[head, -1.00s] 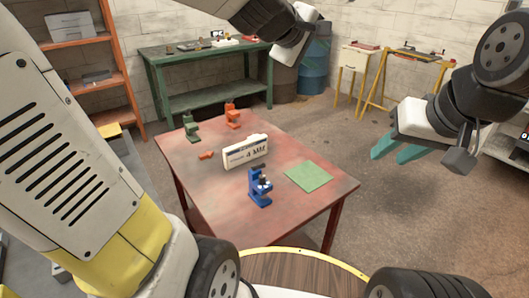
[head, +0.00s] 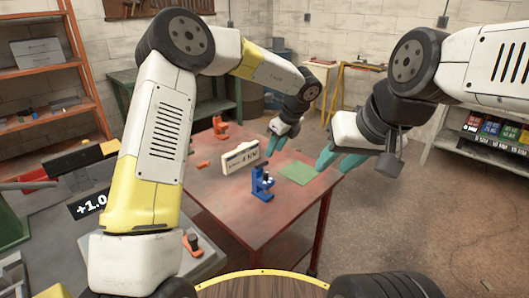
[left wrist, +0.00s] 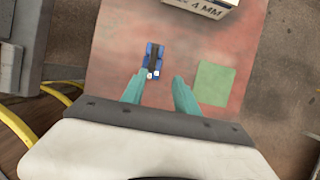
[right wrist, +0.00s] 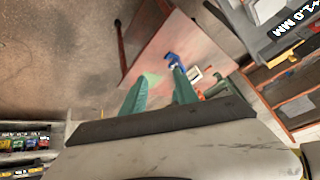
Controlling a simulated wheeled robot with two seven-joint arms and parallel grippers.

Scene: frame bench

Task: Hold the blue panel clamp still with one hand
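The blue panel clamp (head: 262,187) stands upright on the red table (head: 232,212), near its front edge. It also shows in the left wrist view (left wrist: 154,62) and the right wrist view (right wrist: 174,61). My left gripper (head: 278,142) is open and empty, above the table and apart from the clamp. In the left wrist view the clamp appears just beyond the left finger (left wrist: 157,88). My right gripper (head: 338,160) is open and empty at the table's right side, also apart from the clamp.
A white "4 MM" block (head: 240,158) stands behind the clamp, and a flat green square (head: 298,173) lies to its right. Orange clamp-like pieces (head: 220,127) are further back. A grey bench (head: 70,240) with a "+1.0" sign stands left. My left arm hides part of the table.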

